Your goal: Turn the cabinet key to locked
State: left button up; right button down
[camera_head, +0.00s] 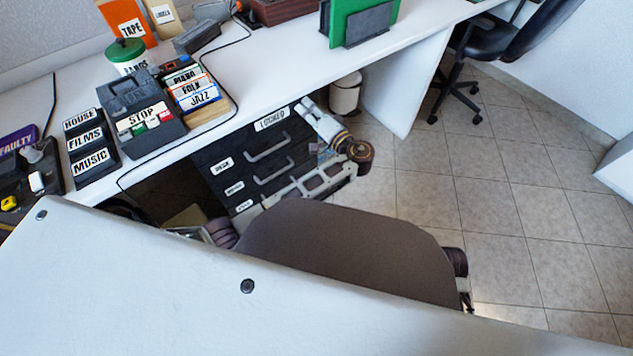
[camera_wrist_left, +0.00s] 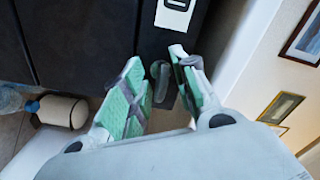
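The black drawer cabinet (camera_head: 222,152) stands under the white desk, with a label reading LOCKED (camera_head: 272,118) on its top front. In the left wrist view, the dark cabinet front (camera_wrist_left: 80,40) carries a white label (camera_wrist_left: 175,8). A small grey key (camera_wrist_left: 160,80) sticks out of the front below that label. My left gripper (camera_head: 306,108) is at the upper right of the cabinet front. In the left wrist view its green-padded fingers (camera_wrist_left: 158,75) are apart, one on each side of the key; whether either touches it is unclear. In the head view the key is hidden.
The desk (camera_head: 290,65) overhangs the cabinet. It bears a player marked STOP (camera_head: 140,113), labelled discs (camera_head: 194,88) and a green holder (camera_head: 362,18). A bin (camera_head: 345,95) stands right of the cabinet. Tiled floor (camera_head: 480,180) is clear to the right.

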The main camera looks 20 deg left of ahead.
pick_arm(q)
jog(key=shift+n+b, duration=1.5)
jog(key=shift+b, duration=0.4)
pick_arm(e)
jog(key=shift+f, duration=2.05)
pick_arm(q)
jog(key=shift+b, duration=0.3)
pick_arm(e)
jog(key=shift+f, duration=0.3)
